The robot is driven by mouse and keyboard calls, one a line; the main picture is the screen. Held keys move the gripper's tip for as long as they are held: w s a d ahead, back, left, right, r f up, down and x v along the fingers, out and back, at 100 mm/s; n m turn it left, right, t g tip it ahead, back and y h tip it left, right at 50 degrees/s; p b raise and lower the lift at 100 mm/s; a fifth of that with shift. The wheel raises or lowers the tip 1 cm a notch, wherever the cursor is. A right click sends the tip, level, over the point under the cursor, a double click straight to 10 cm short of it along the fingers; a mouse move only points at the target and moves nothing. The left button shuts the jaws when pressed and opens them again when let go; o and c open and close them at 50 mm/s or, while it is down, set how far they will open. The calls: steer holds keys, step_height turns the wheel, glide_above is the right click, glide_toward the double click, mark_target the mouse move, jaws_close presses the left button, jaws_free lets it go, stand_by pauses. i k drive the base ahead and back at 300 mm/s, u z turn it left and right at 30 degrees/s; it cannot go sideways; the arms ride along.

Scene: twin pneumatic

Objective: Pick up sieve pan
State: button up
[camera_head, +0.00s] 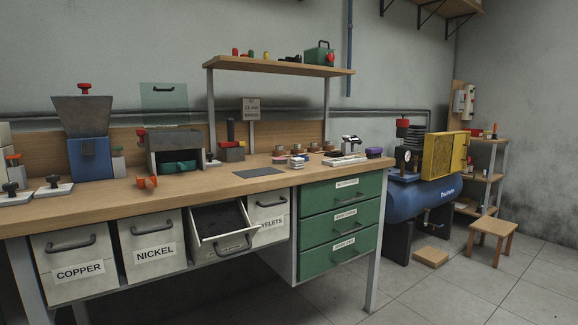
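I cannot single out the sieve pan with certainty. A green, pan-like object with a dark handle (180,167) sits inside the open front of a grey box-shaped machine (155,157) on the workbench (110,197). A clear green panel with a handle (164,98) stands upright above that machine. Below the bench top, one pale drawer (232,241) between NICKEL and another labelled drawer is pulled out, with a dark interior. Several small round brown-topped pieces (297,148) stand at the back right of the bench. My gripper is not in view.
A blue hopper machine (89,158) stands left on the bench. A dark flat plate (258,174) lies near the front edge. A shelf (280,66) overhangs the back. A blue compressor (425,198), stool (492,230) and low block (430,257) stand right. Floor in front is clear.

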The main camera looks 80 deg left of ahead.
mark_target(166, 165)
steer(key=z, duration=0.2)
steer(key=k, duration=0.75)
steer(key=u, duration=0.05)
steer(key=i, duration=0.75)
steer(key=u, duration=2.6)
